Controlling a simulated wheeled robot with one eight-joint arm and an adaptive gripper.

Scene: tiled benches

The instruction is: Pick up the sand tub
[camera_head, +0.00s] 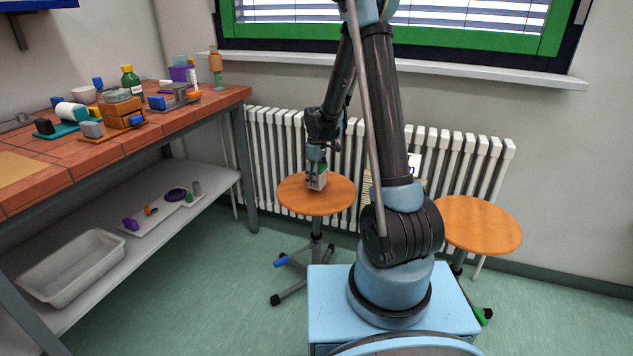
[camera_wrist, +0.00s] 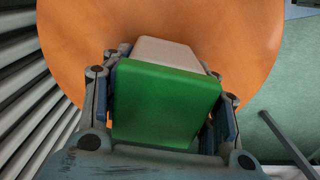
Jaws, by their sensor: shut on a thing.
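The sand tub is a pale box with a green top, and it is over the round orange stool seat (camera_head: 300,203) in the head view. The tub (camera_head: 319,181) is between the fingers of my gripper (camera_head: 315,165), which points down at it. In the wrist view the green top of the tub (camera_wrist: 165,105) fills the space between my fingers (camera_wrist: 165,110), with its pale side beyond. My gripper is shut on the tub. I cannot tell whether its bottom touches the seat; the bottom is hidden.
A white radiator (camera_head: 270,130) stands right behind the stool. A second orange stool (camera_head: 478,224) is to the right. A tiled bench (camera_head: 75,157) at left carries bottles and blocks, with a white bin (camera_head: 75,268) on its lower shelf. Green floor lies open between.

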